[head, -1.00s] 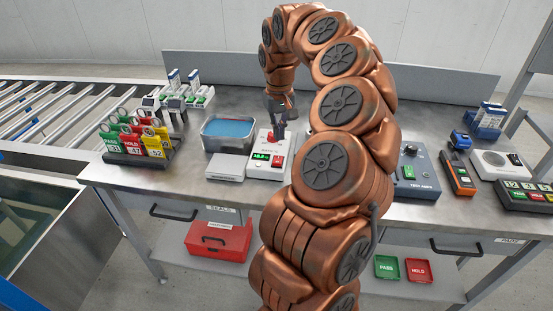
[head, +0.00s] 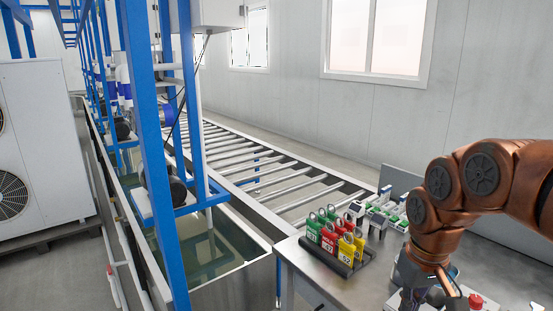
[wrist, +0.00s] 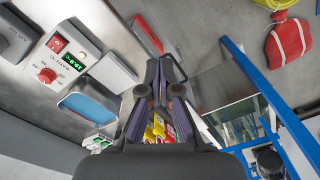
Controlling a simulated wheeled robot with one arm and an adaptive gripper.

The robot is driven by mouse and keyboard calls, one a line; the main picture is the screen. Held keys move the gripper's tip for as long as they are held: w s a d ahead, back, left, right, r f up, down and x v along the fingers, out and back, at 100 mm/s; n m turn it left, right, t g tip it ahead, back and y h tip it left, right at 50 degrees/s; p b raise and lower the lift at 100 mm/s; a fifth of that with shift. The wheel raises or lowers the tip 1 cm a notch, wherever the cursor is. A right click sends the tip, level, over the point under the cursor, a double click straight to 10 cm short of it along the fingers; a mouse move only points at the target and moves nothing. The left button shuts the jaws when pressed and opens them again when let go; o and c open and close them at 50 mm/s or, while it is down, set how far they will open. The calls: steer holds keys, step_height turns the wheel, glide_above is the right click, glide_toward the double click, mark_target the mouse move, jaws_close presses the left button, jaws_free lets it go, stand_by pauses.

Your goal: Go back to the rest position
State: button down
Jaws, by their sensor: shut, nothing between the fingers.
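My gripper (wrist: 158,72) is shut and empty in the wrist view, its dark fingers together above the table edge. In the head view my gripper (head: 418,296) points down at the lower right, below the copper arm, and is partly cut off by the frame's bottom edge. It is just right of the rack of coloured tags and touches nothing that I can make out.
A rack (head: 335,255) of green, red and yellow tags stands at the table's left end. A roller conveyor (head: 260,165), a blue frame (head: 150,150) and a water tank (head: 225,262) lie left. The wrist view shows a blue-filled tray (wrist: 90,108) and a controller with green display (wrist: 62,60).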

steer(key=s+a+f+g+p, duration=0.1)
steer(key=s+a, duration=0.3)
steer(key=s, duration=0.5)
steer(key=s+a+f+g+p, duration=0.1)
steer(key=s+a, duration=0.3)
steer(key=s, duration=0.5)
steer(key=shift+s+a+f+m+p, duration=0.3)
steer(key=shift+f+p, duration=0.35)
steer(key=shift+f, duration=0.2)
